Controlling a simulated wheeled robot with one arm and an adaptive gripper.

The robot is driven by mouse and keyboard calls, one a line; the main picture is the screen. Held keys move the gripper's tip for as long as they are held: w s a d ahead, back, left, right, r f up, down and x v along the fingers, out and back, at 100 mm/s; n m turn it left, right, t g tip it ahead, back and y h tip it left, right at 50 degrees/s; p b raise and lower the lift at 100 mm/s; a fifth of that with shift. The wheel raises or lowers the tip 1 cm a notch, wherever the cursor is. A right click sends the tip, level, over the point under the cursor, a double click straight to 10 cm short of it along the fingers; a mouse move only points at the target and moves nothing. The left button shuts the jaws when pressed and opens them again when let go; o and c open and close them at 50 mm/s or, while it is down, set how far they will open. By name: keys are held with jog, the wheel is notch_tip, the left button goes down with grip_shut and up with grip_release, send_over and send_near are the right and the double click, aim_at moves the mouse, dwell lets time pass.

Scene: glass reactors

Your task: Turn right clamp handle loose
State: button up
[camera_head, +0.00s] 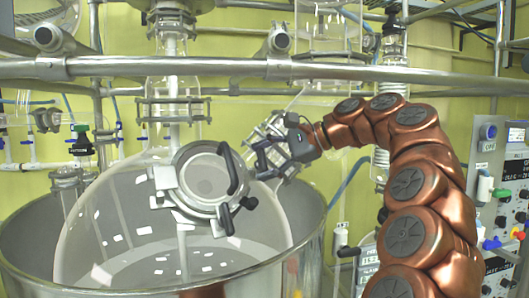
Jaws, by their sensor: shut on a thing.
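My gripper (264,158), dark grey, is right of the round metal port cover (205,175) on the large glass vessel (110,225). It is at the clamped glass neck (262,134) that leans up to the right. Its fingers are closed at the clamp there; they hide most of the right clamp handle, and its exact angle cannot be told. The port cover carries a curved black handle (235,170) and small black clamp knobs (226,219) at its lower right, apart from my gripper.
A horizontal metal rail (400,73) crosses above my gripper. The vessel sits in a wide steel bath (20,262). Another clamped glass neck (172,110) rises at centre. Control boxes (512,180) stand at the far right, beyond my arm.

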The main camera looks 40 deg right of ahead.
jog(key=shift+n+g+p, duration=0.45)
jog(key=shift+n+g, duration=0.25)
jog(key=shift+n, duration=0.6)
jog(key=o, duration=1.1)
jog(key=shift+o, duration=0.2)
jog(key=shift+a+m, duration=0.1)
jog(key=shift+m, duration=0.5)
